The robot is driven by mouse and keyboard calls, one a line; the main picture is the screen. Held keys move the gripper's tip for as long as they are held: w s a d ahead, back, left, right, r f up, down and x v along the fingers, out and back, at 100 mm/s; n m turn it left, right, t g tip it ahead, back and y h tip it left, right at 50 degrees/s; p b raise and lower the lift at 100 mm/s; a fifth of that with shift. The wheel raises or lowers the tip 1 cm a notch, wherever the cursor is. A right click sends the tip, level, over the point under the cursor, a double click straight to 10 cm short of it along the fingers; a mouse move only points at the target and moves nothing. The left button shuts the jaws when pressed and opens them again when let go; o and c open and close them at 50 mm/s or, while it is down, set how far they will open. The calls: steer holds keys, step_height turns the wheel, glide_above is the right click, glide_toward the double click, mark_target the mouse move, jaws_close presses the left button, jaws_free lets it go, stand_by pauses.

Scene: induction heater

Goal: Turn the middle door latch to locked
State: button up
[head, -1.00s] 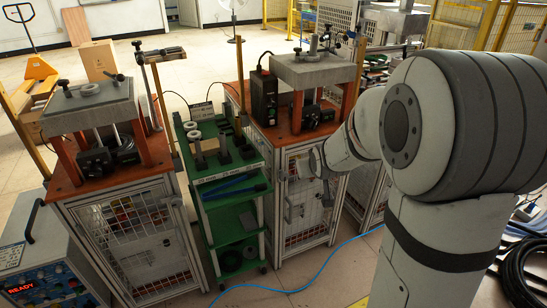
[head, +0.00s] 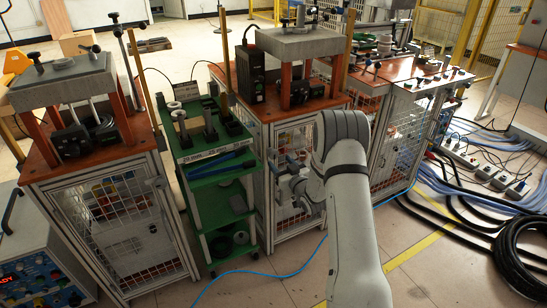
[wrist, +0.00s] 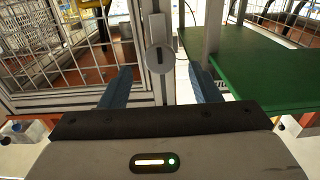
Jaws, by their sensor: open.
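The middle cabinet's mesh door (head: 292,138) is partly hidden behind my arm in the head view. My gripper (head: 277,161) is in front of its left side, near the door frame. In the wrist view, a round grey latch knob (wrist: 159,59) with a dark slot sits on a metal post. The slot runs about vertically in that picture. My open gripper (wrist: 162,88) has its two blue fingers on either side of the knob in the picture, with nothing between them. I cannot tell how far the fingertips are from the knob. The latch cannot be made out in the head view.
A green cart (head: 222,166) stands close to the left of the middle cabinet; a green shelf (wrist: 255,65) shows on the right in the wrist view. Another cabinet (head: 110,215) stands farther left. A blue cable (head: 265,271) and black cables (head: 525,250) lie on the floor.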

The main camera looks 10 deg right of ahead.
mark_target(274, 156)
steer(key=x, duration=0.6)
steer(key=shift+w, duration=0.1)
steer(key=shift+c, duration=0.3)
